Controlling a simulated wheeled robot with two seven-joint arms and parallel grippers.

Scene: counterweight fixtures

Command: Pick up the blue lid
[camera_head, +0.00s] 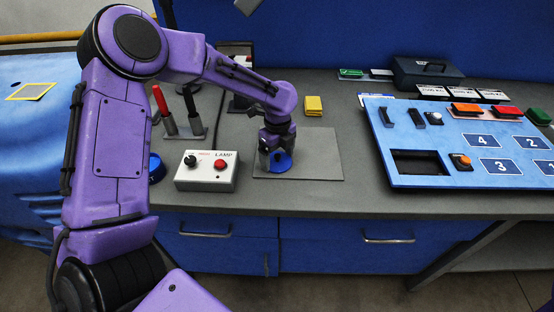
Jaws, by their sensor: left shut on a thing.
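The blue lid (281,162) is a small round blue piece over the grey mat (325,160) on the counter. My left gripper (276,154) reaches down onto it from above and is shut on it. The gripper hides part of the lid, and I cannot tell whether the lid touches the mat. My right gripper does not show.
A white lamp box (207,172) with a red button stands just left of the mat. A blue panel (400,180) with numbered squares lies at the right. A yellow block (314,106) sits behind the mat. Levers (185,125) stand behind the lamp box.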

